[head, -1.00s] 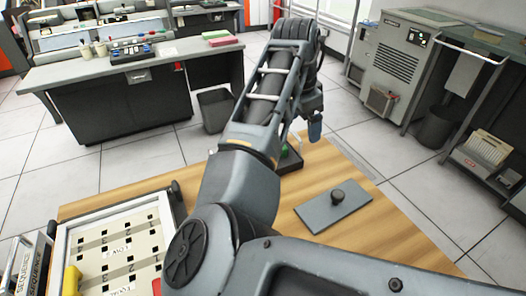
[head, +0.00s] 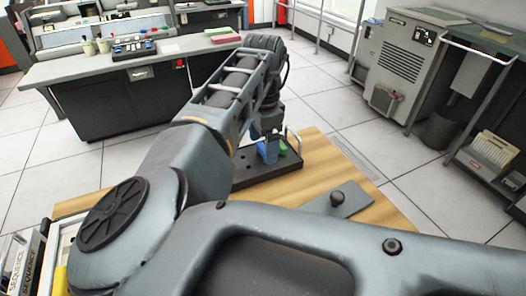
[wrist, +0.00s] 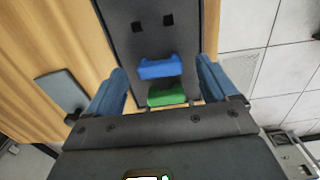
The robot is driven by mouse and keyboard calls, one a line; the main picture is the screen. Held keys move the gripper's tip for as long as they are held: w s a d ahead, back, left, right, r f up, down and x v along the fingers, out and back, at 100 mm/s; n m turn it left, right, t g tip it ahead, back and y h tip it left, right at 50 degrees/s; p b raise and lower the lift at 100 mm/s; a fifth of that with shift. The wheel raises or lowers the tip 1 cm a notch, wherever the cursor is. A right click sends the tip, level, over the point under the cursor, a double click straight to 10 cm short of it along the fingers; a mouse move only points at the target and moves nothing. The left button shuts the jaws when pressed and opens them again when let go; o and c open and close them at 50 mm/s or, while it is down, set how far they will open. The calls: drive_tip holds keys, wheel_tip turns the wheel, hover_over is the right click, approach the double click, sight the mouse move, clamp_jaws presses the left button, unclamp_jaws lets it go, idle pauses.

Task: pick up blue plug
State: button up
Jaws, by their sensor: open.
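In the wrist view the blue plug (wrist: 160,68) sits on a dark rack (wrist: 185,38), between the fingertips of my gripper (wrist: 162,72) as seen from the wrist. The blue fingers are spread, one on each side of it, with gaps and nothing held. A green plug (wrist: 166,96) sits beside the blue plug, nearer the gripper body. Blue there may be a finger or the plug; I cannot tell which.
The rack stands on a wooden table (head: 385,213) and has two empty square holes. A grey plate with a black knob (head: 337,198) lies to its right. A metal handle rises at the rack's end. My arm covers much of the table.

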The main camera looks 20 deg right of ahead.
drive_tip(key=shift+f, duration=0.4)
drive_tip(key=shift+c, duration=0.2)
drive_tip(key=c, duration=1)
drive_tip(key=shift+o, duration=0.2)
drive_tip(key=shift+r, duration=0.1)
wheel_tip(320, 180, up, 10)
wheel_tip(320, 180, up, 5)
drive_tip(key=p, duration=0.5)
hover_over(263, 147)
drive_tip(key=shift+s, duration=0.1)
